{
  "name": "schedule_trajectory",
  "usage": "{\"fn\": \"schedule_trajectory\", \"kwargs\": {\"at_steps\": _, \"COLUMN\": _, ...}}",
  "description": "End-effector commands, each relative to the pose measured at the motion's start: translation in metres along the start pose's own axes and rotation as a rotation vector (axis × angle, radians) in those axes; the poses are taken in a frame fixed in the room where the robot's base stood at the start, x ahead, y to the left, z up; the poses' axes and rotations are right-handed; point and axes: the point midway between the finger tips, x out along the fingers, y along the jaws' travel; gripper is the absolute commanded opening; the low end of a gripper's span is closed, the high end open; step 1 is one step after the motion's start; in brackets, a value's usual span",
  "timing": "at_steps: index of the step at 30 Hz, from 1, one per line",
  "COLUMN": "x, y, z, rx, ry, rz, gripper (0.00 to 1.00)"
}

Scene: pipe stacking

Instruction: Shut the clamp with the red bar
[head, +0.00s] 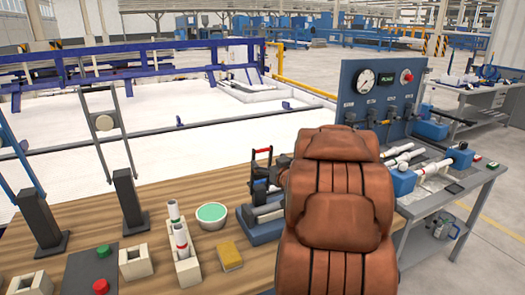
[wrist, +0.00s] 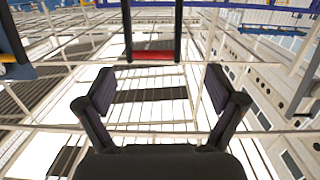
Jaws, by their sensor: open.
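The clamp (head: 262,190) stands on a blue base on the wooden bench, left of my brown arm. Its dark handle stands upright, with the red bar (head: 263,150) across the top. In the wrist view the red bar (wrist: 153,55) spans two black posts at the top middle. My gripper (wrist: 160,88) is open, its two dark fingers spread apart with nothing between them. The red bar appears beyond the fingertips, apart from them. In the head view my gripper lies close to the right of the clamp, mostly hidden by my arm.
A green-filled bowl (head: 212,213), a yellow block (head: 229,256) and a holder with white pipes (head: 187,268) stand left of the clamp. Two black stands (head: 128,203) rise further left. A grey workbench (head: 468,190) with a blue gauge panel (head: 384,92) is at the right.

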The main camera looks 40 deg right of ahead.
Motion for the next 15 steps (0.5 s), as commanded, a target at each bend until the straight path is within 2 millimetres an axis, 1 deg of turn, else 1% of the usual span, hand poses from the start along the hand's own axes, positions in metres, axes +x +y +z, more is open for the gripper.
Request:
{"fn": "schedule_trajectory", "kwargs": {"at_steps": 1, "x": -0.001, "y": 0.006, "z": -0.001, "rx": 0.010, "ry": 0.025, "rz": -0.006, "gripper": 0.94}}
{"fn": "schedule_trajectory", "kwargs": {"at_steps": 3, "x": -0.002, "y": 0.010, "z": -0.004, "rx": 0.020, "ry": 0.057, "rz": -0.017, "gripper": 0.94}}
{"fn": "schedule_trajectory", "kwargs": {"at_steps": 8, "x": -0.001, "y": 0.012, "z": -0.008, "rx": 0.029, "ry": 0.091, "rz": -0.032, "gripper": 0.94}}
{"fn": "schedule_trajectory", "kwargs": {"at_steps": 11, "x": 0.005, "y": 0.012, "z": -0.009, "rx": 0.030, "ry": 0.093, "rz": -0.033, "gripper": 0.94}}
{"fn": "schedule_trajectory", "kwargs": {"at_steps": 15, "x": 0.020, "y": 0.011, "z": -0.011, "rx": 0.029, "ry": 0.092, "rz": -0.034, "gripper": 0.94}}
